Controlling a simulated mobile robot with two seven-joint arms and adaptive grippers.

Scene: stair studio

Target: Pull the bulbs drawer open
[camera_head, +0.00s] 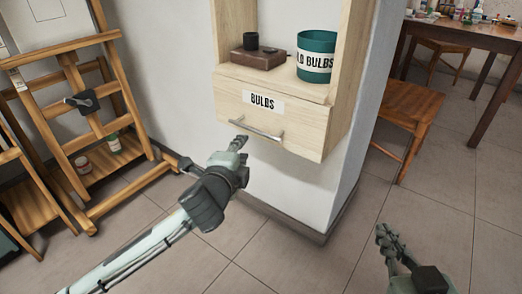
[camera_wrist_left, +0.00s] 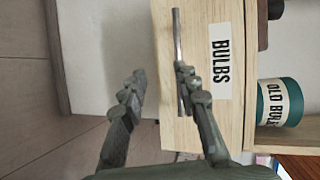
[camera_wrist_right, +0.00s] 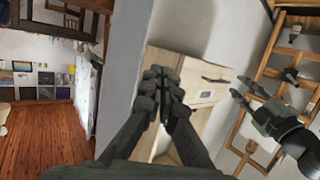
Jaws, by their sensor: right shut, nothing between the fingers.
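The bulbs drawer (camera_head: 285,118) is a pale wood front with a white "BULBS" label (camera_head: 263,101) and a metal bar handle (camera_head: 262,132). It looks shut in its cabinet. My left gripper (camera_head: 240,150) is just in front of the handle's left end. In the left wrist view, the left gripper (camera_wrist_left: 158,85) has its fingers spread, with one finger overlapping the handle (camera_wrist_left: 177,40) and the other clear of it; I cannot tell whether they touch. My right gripper (camera_head: 383,238) is shut and empty, low at the right. It also shows shut in the right wrist view (camera_wrist_right: 160,80).
Above the drawer, a shelf holds a teal "OLD BULBS" can (camera_head: 317,55) and a brown box (camera_head: 258,59). A wooden easel (camera_head: 95,130) stands at left. A chair (camera_head: 405,105) and table (camera_head: 480,35) stand at right. The floor below the drawer is clear.

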